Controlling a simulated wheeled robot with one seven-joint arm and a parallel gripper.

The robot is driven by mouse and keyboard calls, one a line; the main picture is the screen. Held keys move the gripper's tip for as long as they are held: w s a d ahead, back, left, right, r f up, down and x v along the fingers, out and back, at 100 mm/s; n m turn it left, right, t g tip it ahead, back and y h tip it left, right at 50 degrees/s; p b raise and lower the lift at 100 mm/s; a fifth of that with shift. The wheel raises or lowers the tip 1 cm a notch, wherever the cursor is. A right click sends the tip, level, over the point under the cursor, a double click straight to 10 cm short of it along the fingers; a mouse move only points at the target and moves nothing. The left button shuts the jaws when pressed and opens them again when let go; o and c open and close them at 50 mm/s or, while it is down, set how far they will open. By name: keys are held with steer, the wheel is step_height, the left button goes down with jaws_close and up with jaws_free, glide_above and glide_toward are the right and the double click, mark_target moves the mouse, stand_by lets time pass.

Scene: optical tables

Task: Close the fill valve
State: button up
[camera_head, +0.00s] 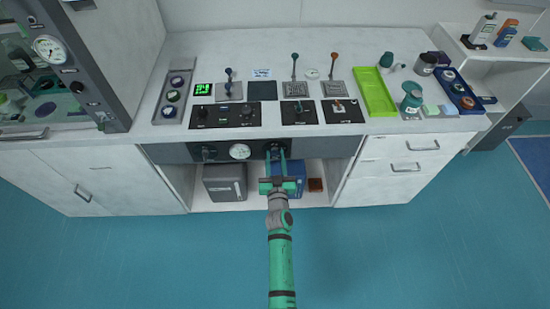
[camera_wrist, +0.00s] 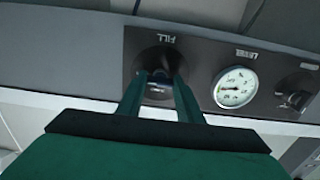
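The fill valve (camera_wrist: 157,62) is a dark round knob on a grey panel, under a label that reads FILL upside down in the wrist view. In the head view its knob (camera_head: 274,146) is at the right end of the panel below the counter edge. My gripper (camera_wrist: 160,85) points straight at it, with one green finger on each side of the knob. My gripper also shows in the head view (camera_head: 276,158), in front of the panel. The fingers are parted with the knob's front between them. I cannot tell whether they press on it. The fingers partly hide the knob.
A round gauge (camera_wrist: 236,88) and a second knob (camera_wrist: 296,98) share the panel; the second knob also shows in the head view (camera_head: 208,152). Below are a grey box (camera_head: 224,183) and a blue box (camera_head: 297,172) on an open shelf. The blue floor in front is clear.

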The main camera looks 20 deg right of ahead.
steer(key=shift+n, duration=0.3)
steer(key=n, duration=1.2)
steer(key=shift+n, duration=0.3)
steer(key=n, duration=0.4)
steer(key=shift+n, duration=0.3)
steer(key=o, duration=1.1)
steer(key=shift+w, duration=0.15)
